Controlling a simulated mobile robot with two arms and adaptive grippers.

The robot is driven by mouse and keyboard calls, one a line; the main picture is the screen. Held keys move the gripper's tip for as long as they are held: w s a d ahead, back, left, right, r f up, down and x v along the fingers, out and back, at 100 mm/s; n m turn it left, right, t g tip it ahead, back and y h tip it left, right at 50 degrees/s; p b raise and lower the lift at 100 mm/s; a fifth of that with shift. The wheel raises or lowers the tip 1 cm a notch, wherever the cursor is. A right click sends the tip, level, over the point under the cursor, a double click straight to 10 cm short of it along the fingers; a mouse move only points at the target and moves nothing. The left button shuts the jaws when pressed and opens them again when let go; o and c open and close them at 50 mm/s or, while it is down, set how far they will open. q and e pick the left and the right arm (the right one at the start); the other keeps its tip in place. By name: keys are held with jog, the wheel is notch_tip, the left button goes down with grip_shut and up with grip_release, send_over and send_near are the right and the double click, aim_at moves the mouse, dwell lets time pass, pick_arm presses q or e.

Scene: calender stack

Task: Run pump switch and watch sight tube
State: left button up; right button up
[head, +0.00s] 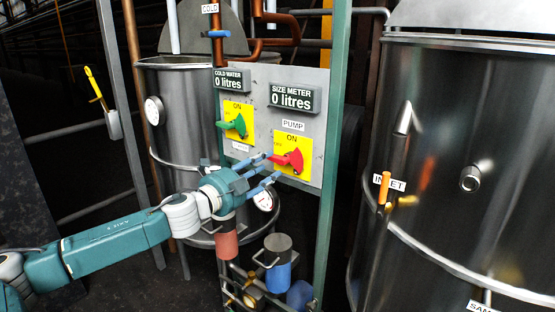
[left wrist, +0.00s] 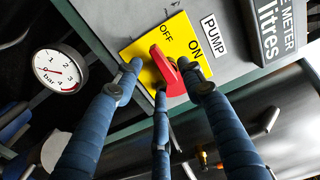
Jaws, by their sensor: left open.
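The pump switch is a red handle (head: 290,160) on a yellow ON/OFF plate (head: 307,150) under the PUMP label; the handle points left, to the OFF side. My left gripper (head: 268,168) is at the switch from the lower left. In the left wrist view its open fingers (left wrist: 160,80) stand around the red handle (left wrist: 171,78), which is between the fingertips. I cannot tell whether they touch it. The size meter (head: 292,97) reads 0 litres. I cannot make out a sight tube for certain. My right gripper is not in view.
A green switch (head: 235,124) and a cold water meter (head: 232,80) reading 0 litres are on the same panel. A pressure gauge (head: 264,200) is under my gripper. A steel tank (head: 460,150) with an INLET label (head: 386,181) stands at right, another tank (head: 185,105) at left.

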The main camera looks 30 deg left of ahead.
aim_at(275, 161)
pick_arm(q)
jog(key=w, duration=0.1)
jog(key=w+p, duration=0.2)
jog(key=shift+w+d+r, duration=0.15)
jog(key=shift+w+r, duration=0.1)
jog(key=shift+w, duration=0.15)
jog(key=shift+w+d+f+p, duration=0.15)
jog(key=shift+w+p, duration=0.15)
jog(key=shift+w, duration=0.2)
jog(key=shift+w+f+p, duration=0.1)
jog(key=shift+w+p, duration=0.15)
jog(key=shift+w, duration=0.2)
jog(key=shift+c, duration=0.5)
grip_shut()
